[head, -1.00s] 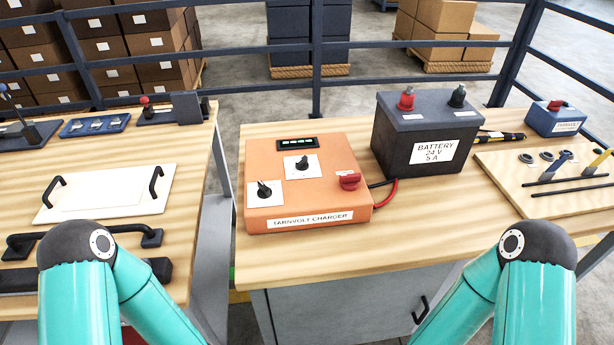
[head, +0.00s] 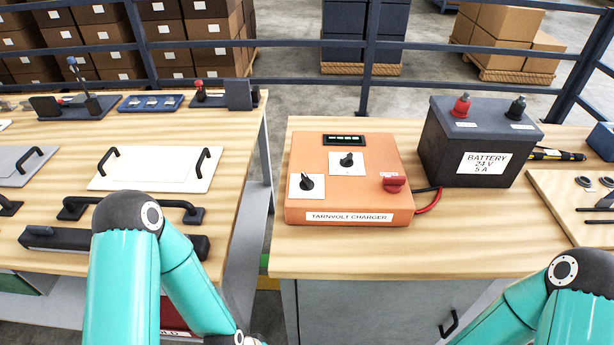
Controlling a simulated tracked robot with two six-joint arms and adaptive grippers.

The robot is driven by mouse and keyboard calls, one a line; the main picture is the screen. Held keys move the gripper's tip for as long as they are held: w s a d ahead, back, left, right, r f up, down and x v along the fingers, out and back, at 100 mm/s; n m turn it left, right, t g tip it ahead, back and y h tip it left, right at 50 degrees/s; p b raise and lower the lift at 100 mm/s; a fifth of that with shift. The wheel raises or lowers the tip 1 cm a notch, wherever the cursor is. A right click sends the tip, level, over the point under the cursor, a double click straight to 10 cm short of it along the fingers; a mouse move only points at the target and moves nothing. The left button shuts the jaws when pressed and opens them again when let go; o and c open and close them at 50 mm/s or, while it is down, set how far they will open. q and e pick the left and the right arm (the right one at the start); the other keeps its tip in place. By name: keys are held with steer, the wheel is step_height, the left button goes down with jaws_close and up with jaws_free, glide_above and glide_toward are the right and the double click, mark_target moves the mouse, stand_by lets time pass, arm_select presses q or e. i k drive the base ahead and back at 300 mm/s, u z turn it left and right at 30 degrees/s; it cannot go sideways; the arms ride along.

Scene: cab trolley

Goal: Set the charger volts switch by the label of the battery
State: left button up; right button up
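The orange charger (head: 350,205), labelled TARNVOLT CHARGER, sits on the wooden bench top. Its top carries two black knobs on white plates, one at the front left (head: 307,182) and one further back (head: 347,160). I cannot read the marks on the plates. A red knob (head: 394,184) is at its right and a dark display (head: 344,140) at its back. The dark battery (head: 440,150) stands to the right, with a white label (head: 483,163) reading BATTERY 24 V 5 A. My teal arms show at the bottom; both grippers are outside the picture.
A red and black cable (head: 429,203) runs between charger and battery. A pegboard (head: 570,205) with tools is at the right. The left bench holds a white panel with handles (head: 150,170) and dark bars. A railing stands behind. The bench front before the charger is clear.

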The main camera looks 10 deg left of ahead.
mark_target(306, 184)
steer(key=u, duration=1.25)
steer(key=k, duration=0.6)
steer(key=z, duration=0.45)
